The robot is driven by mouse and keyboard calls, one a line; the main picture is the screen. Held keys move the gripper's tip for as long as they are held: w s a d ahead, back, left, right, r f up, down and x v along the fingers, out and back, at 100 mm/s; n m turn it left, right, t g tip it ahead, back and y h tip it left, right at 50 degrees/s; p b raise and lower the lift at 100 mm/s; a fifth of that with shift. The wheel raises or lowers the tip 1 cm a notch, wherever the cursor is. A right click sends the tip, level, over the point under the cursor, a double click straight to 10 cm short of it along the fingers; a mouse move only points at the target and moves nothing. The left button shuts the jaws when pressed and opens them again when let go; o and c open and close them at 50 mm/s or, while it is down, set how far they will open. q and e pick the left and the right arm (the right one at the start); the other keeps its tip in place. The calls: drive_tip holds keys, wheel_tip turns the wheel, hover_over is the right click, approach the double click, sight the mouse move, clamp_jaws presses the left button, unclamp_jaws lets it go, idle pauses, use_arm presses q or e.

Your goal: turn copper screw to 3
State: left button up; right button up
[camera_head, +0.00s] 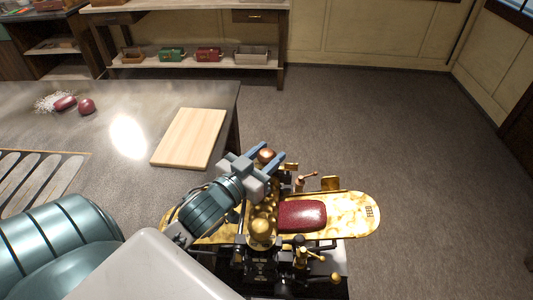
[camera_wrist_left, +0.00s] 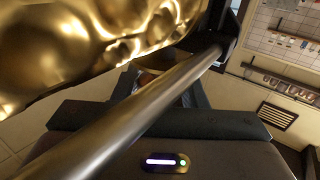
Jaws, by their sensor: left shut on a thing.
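The copper screw (camera_head: 266,155) shows as a round copper-coloured knob at the far end of the brass machine (camera_head: 345,220). My left gripper (camera_head: 257,170) reaches over the machine from the left and is shut on the copper screw. The fingers hide part of the screw, and I cannot read any number or mark beside it. In the left wrist view a large gold casting (camera_wrist_left: 60,50) and a grey metal rod (camera_wrist_left: 130,110) cross in front of the gripper and hide most of its grip. My right gripper is not in view.
A dark red block (camera_head: 302,215) lies on the machine's gold plate. Small levers (camera_head: 306,178) stand close to my left gripper on the right. A wooden board (camera_head: 190,137) lies on the grey table (camera_head: 95,175) at left. The floor at right is clear.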

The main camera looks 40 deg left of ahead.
sight(261, 162)
use_arm(q)
drive_tip(key=shift+f+y, duration=0.1)
drive_tip(key=shift+y, duration=0.2)
drive_tip(key=o, duration=0.9)
drive_tip(key=shift+o, duration=0.2)
drive_tip(key=shift+s+p, duration=0.5)
drive_tip(key=shift+p, duration=0.1)
drive_tip(key=s+p, duration=0.4)
drive_tip(key=s, duration=0.3)
drive_tip(key=shift+a, duration=0.15)
drive_tip(key=shift+s+p, duration=0.35)
drive_tip(key=shift+s, duration=1.05)
